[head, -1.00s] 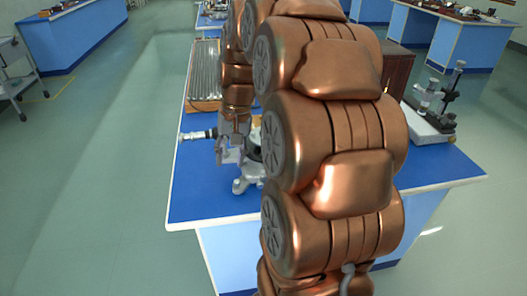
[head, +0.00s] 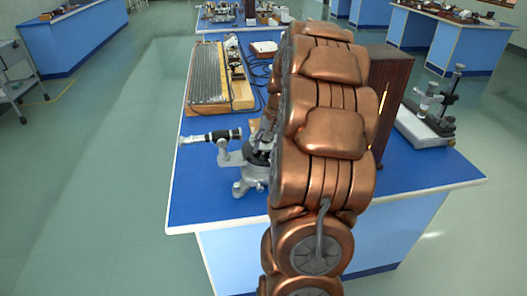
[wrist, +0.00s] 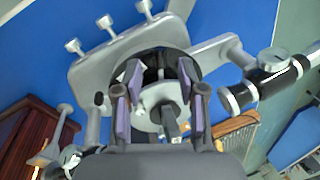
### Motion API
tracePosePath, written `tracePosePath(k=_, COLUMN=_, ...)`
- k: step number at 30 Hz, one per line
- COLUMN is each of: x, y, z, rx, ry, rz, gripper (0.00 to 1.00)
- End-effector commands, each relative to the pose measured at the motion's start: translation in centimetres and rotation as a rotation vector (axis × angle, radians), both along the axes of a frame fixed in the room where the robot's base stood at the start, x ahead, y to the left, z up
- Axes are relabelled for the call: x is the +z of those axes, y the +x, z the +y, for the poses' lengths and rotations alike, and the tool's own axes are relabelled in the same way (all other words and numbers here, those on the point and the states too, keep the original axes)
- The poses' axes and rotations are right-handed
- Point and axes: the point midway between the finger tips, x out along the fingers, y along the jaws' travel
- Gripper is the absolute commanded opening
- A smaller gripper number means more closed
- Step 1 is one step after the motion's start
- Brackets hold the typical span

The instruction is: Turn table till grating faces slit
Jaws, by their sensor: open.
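The spectrometer (head: 250,178) stands on the near bench, partly hidden behind my arm in the head view. Its tube (head: 210,136) points left, and a black-and-silver tube shows at the right of the wrist view (wrist: 265,82). My gripper (wrist: 160,84) is open in the wrist view, with purple-padded fingers on either side of the round table (wrist: 152,108). A dark upright piece (wrist: 170,124) stands near the table's middle, between the fingers. I cannot tell whether it is the grating, nor whether the fingers touch anything. The slit cannot be made out.
A dark wooden cabinet (head: 390,95) stands right of my arm, also at the wrist view's lower left (wrist: 28,135). A ribbed wooden-framed apparatus (head: 208,75) lies behind the spectrometer. A grey stand (head: 430,115) is at the bench's right.

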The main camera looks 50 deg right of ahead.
Motion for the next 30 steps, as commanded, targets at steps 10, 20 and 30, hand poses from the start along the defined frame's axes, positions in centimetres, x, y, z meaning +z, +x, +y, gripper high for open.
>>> tracePosePath(k=10, x=-2.3, y=0.5, z=0.4, rx=0.0, ry=0.001, rz=-0.001, gripper=0.4)
tracePosePath(k=20, x=-2.3, y=0.5, z=0.4, rx=0.0, ry=0.0, rz=-0.001, gripper=0.3)
tracePosePath(k=30, x=-2.3, y=0.5, z=0.4, rx=0.0, ry=0.0, rz=-0.001, gripper=0.0)
